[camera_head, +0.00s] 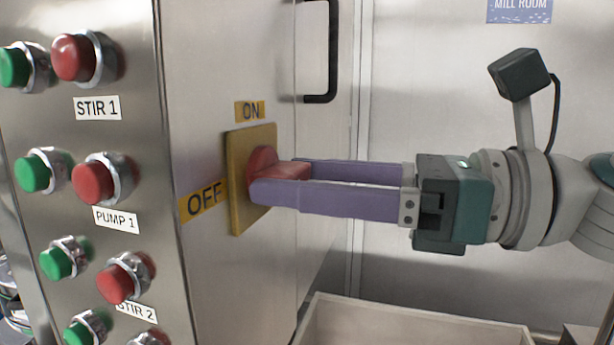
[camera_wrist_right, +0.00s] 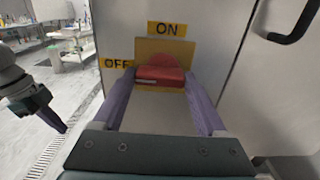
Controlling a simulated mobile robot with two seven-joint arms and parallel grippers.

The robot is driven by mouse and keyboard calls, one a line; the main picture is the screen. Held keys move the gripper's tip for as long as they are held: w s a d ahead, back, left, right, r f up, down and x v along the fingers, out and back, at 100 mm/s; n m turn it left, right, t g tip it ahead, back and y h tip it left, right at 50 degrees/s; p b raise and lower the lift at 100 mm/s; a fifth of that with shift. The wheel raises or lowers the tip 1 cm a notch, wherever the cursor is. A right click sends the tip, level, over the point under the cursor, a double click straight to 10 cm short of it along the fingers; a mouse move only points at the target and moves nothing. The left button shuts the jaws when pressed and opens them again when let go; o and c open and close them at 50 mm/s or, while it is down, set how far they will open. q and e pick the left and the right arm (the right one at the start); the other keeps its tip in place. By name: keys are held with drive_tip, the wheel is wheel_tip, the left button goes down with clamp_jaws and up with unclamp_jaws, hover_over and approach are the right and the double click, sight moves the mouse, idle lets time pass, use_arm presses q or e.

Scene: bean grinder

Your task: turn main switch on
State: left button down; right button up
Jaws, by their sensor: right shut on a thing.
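The main switch is a red rotary knob (camera_head: 263,163) on a yellow square plate (camera_head: 238,200) on the steel cabinet's side. An ON label (camera_head: 250,111) is above the plate and an OFF label (camera_head: 204,200) is to its left. My right gripper (camera_head: 280,178) is shut on the red handle, one purple finger on each side. In the right wrist view the handle (camera_wrist_right: 160,74) lies about level, its left end towards the OFF label. My left gripper (camera_wrist_right: 58,123) shows only in the right wrist view, at the far left, away from the switch; its opening is unclear.
Green and red push buttons (camera_head: 93,182) line the cabinet's front face, left of the switch. A black door handle (camera_head: 330,50) is above and right of it. A pale open bin (camera_head: 420,322) is below my right arm.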

drive_tip(key=shift+m, duration=0.4)
drive_tip(key=m+p, duration=0.1)
drive_tip(key=m, duration=0.2)
drive_tip(key=shift+r+m, duration=0.15)
drive_tip(key=shift+m, duration=0.15)
drive_tip(key=m+p, duration=0.1)
drive_tip(key=m, duration=0.3)
drive_tip(key=shift+r+m+p, duration=0.1)
drive_tip(key=shift+m+p, duration=0.2)
drive_tip(key=shift+p, duration=0.05)
drive_tip(key=m+p, duration=0.2)
drive_tip(key=m, duration=0.3)
drive_tip(key=shift+w, duration=0.15)
drive_tip(key=shift+d+m+p, duration=0.1)
drive_tip(key=shift+m+p, duration=0.7)
drive_tip(key=shift+m, duration=1.2)
drive_tip(key=o, duration=1.3)
